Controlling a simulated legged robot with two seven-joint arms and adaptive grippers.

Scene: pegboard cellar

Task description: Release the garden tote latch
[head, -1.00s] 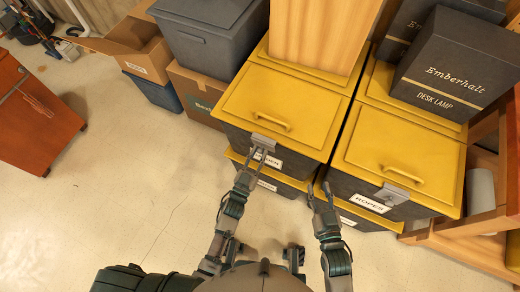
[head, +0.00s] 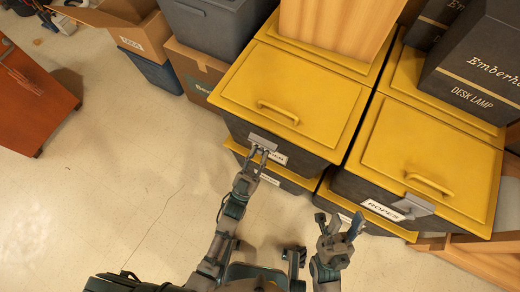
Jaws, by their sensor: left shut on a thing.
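The tote with a yellow lid (head: 300,95) and dark body stands at the centre, on top of another tote. Its grey latch (head: 263,139) sits at the front edge of the lid. My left gripper (head: 262,153) is at the latch, shut on its lower part. The gripper partly covers the white label (head: 277,158) beside it, so the full name cannot be read. The lid looks closed. My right gripper (head: 340,220) is open and empty, with its fingers apart, in front of the tote labelled ROPES (head: 345,188).
The ROPES tote has its own grey latch (head: 414,206), right of my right gripper. A Desk Lamp box (head: 480,75) and a wooden piece (head: 335,25) stand on the totes behind. Cardboard boxes (head: 190,70) stand left. Floor (head: 120,190) at the left is clear.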

